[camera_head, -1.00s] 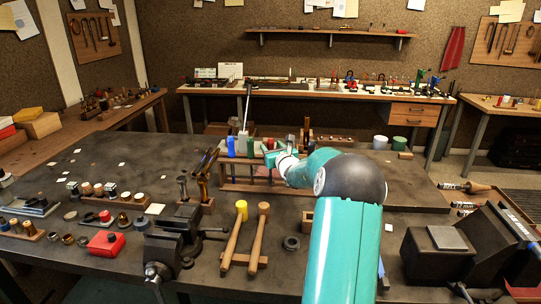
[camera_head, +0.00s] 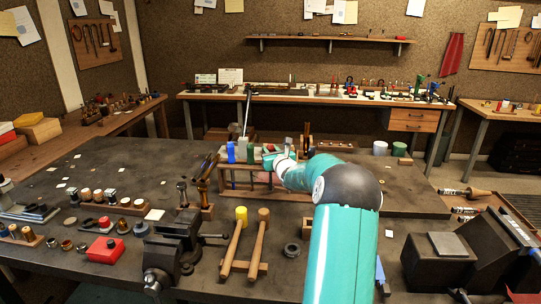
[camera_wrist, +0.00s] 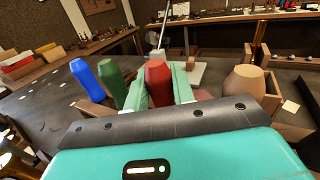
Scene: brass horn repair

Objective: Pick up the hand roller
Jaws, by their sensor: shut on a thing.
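In the wrist view, my gripper (camera_wrist: 161,88) is shut on a red-handled tool (camera_wrist: 158,76), with one teal finger on each side of the handle. The tool's lower end is hidden behind my gripper, so I cannot tell whether it is the hand roller. A blue handle (camera_wrist: 87,79) and a green handle (camera_wrist: 111,82) stand upright to its left, and a tan wooden handle (camera_wrist: 245,84) to its right. In the head view, my gripper (camera_head: 270,157) is at the wooden tool rack (camera_head: 240,187) on the bench, largely hidden by my arm.
A red box (camera_head: 105,250) is at left. A dark block (camera_head: 440,260) stands at right. The bench left of the rack is fairly open.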

